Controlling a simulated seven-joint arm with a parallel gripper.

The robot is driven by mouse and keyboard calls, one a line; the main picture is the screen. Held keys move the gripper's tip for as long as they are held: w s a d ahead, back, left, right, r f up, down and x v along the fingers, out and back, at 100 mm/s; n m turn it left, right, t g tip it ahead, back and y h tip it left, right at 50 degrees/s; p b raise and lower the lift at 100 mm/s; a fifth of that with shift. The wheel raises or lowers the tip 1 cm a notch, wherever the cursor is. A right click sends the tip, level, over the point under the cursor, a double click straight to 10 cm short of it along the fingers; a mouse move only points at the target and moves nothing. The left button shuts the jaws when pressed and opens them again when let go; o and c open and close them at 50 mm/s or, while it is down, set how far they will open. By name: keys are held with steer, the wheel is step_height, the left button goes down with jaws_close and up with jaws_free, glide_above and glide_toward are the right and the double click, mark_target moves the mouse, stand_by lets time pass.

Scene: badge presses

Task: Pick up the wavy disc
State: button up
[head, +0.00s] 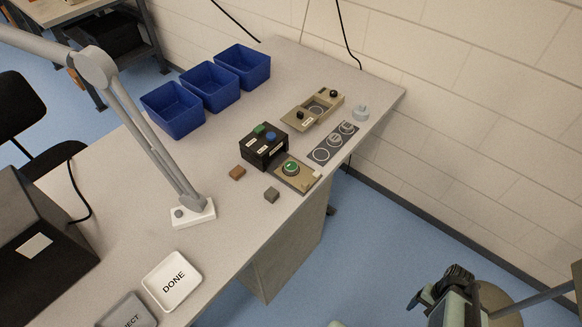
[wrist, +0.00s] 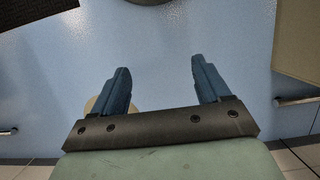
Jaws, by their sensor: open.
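A dark strip (head: 325,146) on the right part of the table has several round places with pale rims, and some seem to hold small grey discs (head: 347,128). I cannot tell at this size which disc, if any, is wavy. My gripper (wrist: 160,66) is open in the wrist view, its two blue fingers apart with nothing between them but blue floor. In the head view my arm is at the lower right, away from the table, and the fingers cannot be made out clearly there.
A tan press with a green top (head: 291,168), a black button box (head: 264,148), and another tan fixture (head: 300,115) stand near the strip. A pale grey round piece (head: 360,114) stands by the table edge. Blue bins (head: 173,108), a lamp (head: 195,212) and a DONE tray (head: 152,275) are farther left.

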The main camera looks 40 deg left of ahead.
steer(key=w+a+r+n+t, duration=0.1)
steer(key=w+a+r+t, duration=0.1)
steer(key=w+a+r, duration=0.45)
steer(key=w+a+r+n+t, duration=0.15)
steer(key=w+a+r, duration=0.25)
steer(key=w+r, duration=0.6)
steer(key=n+t+y, duration=0.2)
steer(key=n, duration=0.7)
glide_toward(291, 166)
steer(key=x, duration=0.3)
steer(key=shift+a+f+g, duration=0.1)
steer(key=shift+a+g, duration=0.15)
steer(key=shift+w+d+x, duration=0.1)
steer(key=shift+d+x, duration=0.05)
steer(key=shift+x, duration=1.15)
steer(key=shift+w+d+x, duration=0.1)
steer(key=shift+x, duration=1.25)
